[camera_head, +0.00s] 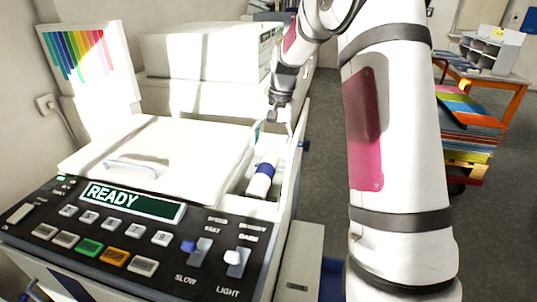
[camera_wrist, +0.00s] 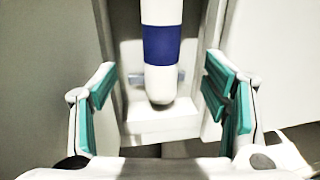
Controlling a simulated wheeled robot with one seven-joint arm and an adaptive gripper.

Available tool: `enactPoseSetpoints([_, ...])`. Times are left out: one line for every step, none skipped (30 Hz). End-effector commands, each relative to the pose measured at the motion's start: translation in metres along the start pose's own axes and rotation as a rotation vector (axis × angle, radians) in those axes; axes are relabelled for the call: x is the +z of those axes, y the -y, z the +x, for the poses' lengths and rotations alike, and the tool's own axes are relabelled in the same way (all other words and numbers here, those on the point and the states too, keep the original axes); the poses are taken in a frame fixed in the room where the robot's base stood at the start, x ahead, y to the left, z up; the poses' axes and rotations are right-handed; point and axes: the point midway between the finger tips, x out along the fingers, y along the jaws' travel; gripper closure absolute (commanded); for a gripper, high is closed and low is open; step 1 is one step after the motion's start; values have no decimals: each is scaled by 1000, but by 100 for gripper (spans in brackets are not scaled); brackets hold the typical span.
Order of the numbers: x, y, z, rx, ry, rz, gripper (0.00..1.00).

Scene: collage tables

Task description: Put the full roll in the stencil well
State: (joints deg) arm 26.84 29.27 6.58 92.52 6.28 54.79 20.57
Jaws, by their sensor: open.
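The roll (camera_head: 262,178) is white with a blue band. It lies lengthwise in the long, narrow open well (camera_head: 284,196) on the right side of the white machine. In the wrist view the roll (camera_wrist: 161,82) points toward me with its rounded end near a pale block (camera_wrist: 160,125) at the well's near end. My gripper (camera_head: 274,128) is above the far part of the well. Its teal-padded fingers are spread wide on either side of the roll in the wrist view and do not touch it. The roll's far end is hidden.
The machine's white lid (camera_head: 165,150) is shut, left of the well. The front control panel (camera_head: 130,235) has a display reading READY. A white cabinet (camera_head: 205,65) stands behind. A cart with stacked coloured sheets (camera_head: 465,125) is at right, with open floor between.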

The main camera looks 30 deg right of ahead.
Motion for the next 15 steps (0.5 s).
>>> enactPoseSetpoints([0, 0, -4, 0, -1, 0, 31])
enactPoseSetpoints([0, 0, -5, 0, -2, -1, 31])
enactPoseSetpoints([1, 1, -8, 0, -3, -4, 31])
enactPoseSetpoints([3, 1, -11, 1, -4, -8, 31])
enactPoseSetpoints([6, 2, -14, 1, -7, -14, 31])
enactPoseSetpoints([10, 4, -19, 3, -11, -26, 31])
enactPoseSetpoints([15, 5, -24, 4, -16, -37, 31])
enactPoseSetpoints([21, 6, -29, 6, -21, -51, 31])
enactPoseSetpoints([30, 8, -38, 8, -30, -73, 31])
enactPoseSetpoints([38, 10, -45, 11, -37, -92, 31])
enactPoseSetpoints([47, 11, -52, 13, -45, -111, 31])
enactPoseSetpoints([60, 12, -62, 16, -57, -141, 31])
enactPoseSetpoints([70, 13, -70, 18, -65, -164, 31])
enactPoseSetpoints([81, 13, -77, 21, -74, -186, 31])
enactPoseSetpoints([96, 14, -87, 23, -86, -218, 31])
